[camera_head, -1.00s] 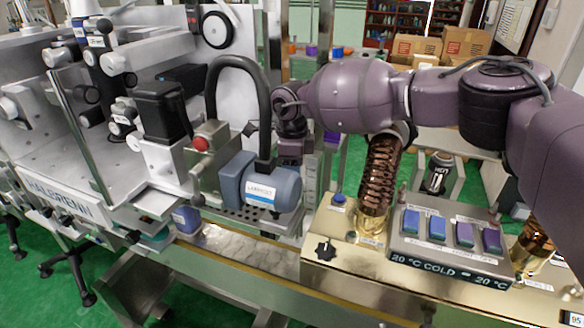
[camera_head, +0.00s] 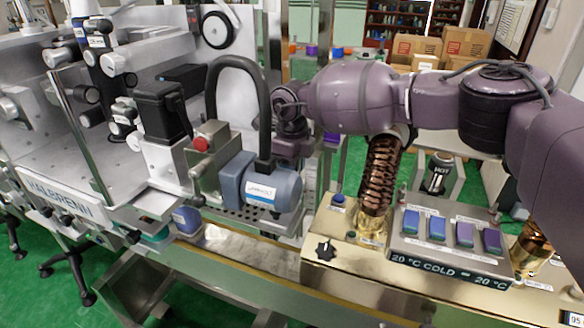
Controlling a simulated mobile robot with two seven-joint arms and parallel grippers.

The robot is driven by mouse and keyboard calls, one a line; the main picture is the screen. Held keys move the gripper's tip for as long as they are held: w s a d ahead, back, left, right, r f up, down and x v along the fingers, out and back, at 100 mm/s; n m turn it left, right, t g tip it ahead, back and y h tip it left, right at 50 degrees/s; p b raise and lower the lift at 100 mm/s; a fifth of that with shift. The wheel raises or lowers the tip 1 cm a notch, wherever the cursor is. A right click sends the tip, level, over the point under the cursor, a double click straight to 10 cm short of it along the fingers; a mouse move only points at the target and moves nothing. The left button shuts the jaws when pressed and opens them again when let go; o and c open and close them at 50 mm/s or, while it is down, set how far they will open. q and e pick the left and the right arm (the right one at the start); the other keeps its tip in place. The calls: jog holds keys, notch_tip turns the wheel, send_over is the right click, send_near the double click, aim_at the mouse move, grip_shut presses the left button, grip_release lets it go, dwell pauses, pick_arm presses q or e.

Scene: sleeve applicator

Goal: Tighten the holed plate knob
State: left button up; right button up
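My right arm comes in from the right and its wrist (camera_head: 291,120) is behind and to the right of the black curved hose and the blue-grey motor (camera_head: 272,186). Its fingers cannot be made out; hose and motor cover that area. A grey plate with holes (camera_head: 236,212) shows under the motor. I cannot tell which knob belongs to it. My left gripper is not in view.
A blue-capped container (camera_head: 187,220) sits by the conveyor (camera_head: 230,243). A red button (camera_head: 201,144) is left of the motor.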

jog(key=o, duration=0.9)
notch_tip(320, 180, up, 11)
jog(key=shift+f+b, duration=0.1)
jog(key=shift+b, duration=0.4)
